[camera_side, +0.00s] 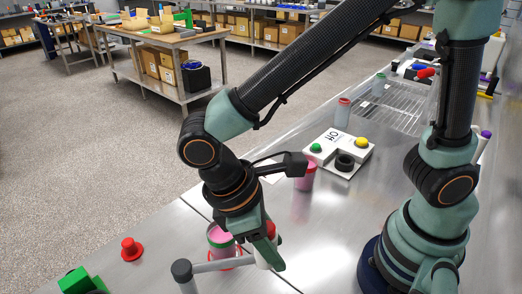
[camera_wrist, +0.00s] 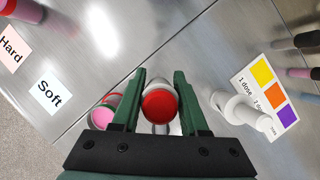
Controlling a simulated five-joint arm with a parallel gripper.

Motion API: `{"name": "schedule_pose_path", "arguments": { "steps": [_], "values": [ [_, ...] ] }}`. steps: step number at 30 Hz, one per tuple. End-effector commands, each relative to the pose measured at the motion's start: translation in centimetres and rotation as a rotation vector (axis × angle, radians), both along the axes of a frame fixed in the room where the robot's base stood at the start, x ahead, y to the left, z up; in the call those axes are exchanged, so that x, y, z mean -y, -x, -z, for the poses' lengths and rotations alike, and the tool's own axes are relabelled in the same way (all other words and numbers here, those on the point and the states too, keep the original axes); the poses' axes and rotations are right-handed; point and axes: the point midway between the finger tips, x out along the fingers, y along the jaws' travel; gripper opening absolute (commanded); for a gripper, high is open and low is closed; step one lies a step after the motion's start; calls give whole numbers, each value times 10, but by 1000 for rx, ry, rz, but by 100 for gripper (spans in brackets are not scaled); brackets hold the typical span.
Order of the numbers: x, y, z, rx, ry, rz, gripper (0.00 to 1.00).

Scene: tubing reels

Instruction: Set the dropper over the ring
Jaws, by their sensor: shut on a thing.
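My gripper (camera_side: 268,258) is low over the metal bench at the bottom centre of the side view. In the wrist view its two green fingers (camera_wrist: 159,88) close on a white, red-capped dropper (camera_wrist: 160,106). The red cap (camera_side: 271,230) and part of the white body also show at the fingers in the side view. Just left of them is a cup with pink contents (camera_side: 219,237). A red ring (camera_side: 226,264) shows around or under that cup's base; I cannot tell which. Whether the dropper touches the bench is hidden.
A grey post with a dark top (camera_side: 182,272) and a pale bar stand beside the gripper. A red knobbed piece (camera_side: 131,248) and green blocks (camera_side: 78,281) lie left.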

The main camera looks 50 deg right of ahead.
Motion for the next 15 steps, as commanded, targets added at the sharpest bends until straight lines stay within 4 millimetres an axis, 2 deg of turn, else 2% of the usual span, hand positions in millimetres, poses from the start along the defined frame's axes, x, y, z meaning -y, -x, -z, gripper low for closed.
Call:
{"name": "schedule_pose_path", "arguments": {
  "steps": [7, 15],
  "values": [
    [1, -4, -1, -6, -12, -18, 0],
    [15, -28, -1, -49, -68, -96, 0]
  ]
}}
